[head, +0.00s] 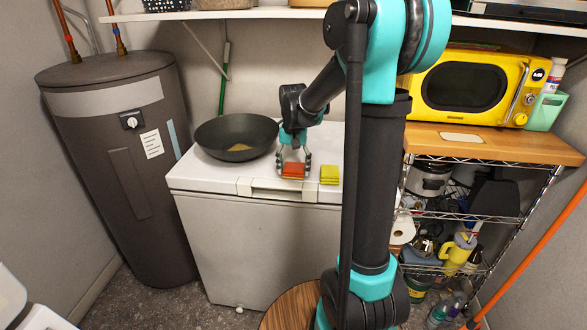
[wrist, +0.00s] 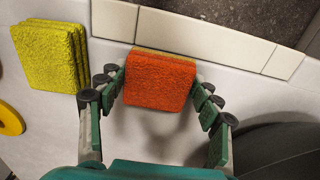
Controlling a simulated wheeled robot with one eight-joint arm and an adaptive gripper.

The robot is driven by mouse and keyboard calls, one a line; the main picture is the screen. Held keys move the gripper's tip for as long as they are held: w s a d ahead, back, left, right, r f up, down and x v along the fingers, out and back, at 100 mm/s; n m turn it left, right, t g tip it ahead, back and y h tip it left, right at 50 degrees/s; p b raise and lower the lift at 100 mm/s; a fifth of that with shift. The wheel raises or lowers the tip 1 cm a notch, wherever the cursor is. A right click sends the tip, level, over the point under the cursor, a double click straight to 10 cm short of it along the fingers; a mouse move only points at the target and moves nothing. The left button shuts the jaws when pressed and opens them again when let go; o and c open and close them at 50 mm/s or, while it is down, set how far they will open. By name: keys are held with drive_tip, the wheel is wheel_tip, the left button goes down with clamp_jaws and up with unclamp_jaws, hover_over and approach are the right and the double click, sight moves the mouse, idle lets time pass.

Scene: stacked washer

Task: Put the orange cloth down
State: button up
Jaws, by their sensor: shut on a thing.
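The orange cloth (head: 292,170) is a flat, square, sponge-like piece at the front edge of the white chest's top. In the wrist view the orange cloth (wrist: 158,80) sits between my fingertips, with a thin yellowish edge showing along one side. My gripper (head: 293,163) reaches down from above and its fingers are closed on the cloth's two sides. In the wrist view my gripper (wrist: 160,88) shows a finger at the left and right of the cloth. I cannot tell whether the cloth's underside touches the lid.
A yellow cloth stack (head: 329,174) lies just right of my gripper; the wrist view shows it at upper left (wrist: 50,52). A dark wok (head: 236,137) stands to the left on the white chest (head: 262,235). A shelf rack (head: 480,160) with a yellow microwave (head: 465,88) stands at right.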

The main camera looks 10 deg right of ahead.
sight(294, 167)
drive_tip(key=shift+f, duration=0.15)
drive_tip(key=o, duration=1.1)
wheel_tip(294, 167, up, 12)
drive_tip(key=s+d+f+n+t, duration=0.1)
drive_tip(key=s+d+f+t, duration=0.1)
drive_tip(key=s+f, duration=0.7)
drive_tip(key=s+d+f+n+t, duration=0.2)
drive_tip(key=s+f, duration=0.8)
drive_tip(key=s, duration=0.2)
drive_tip(key=shift+s+f+n, duration=0.25)
drive_tip(key=shift+s+n, duration=0.05)
drive_tip(key=shift+d, duration=0.1)
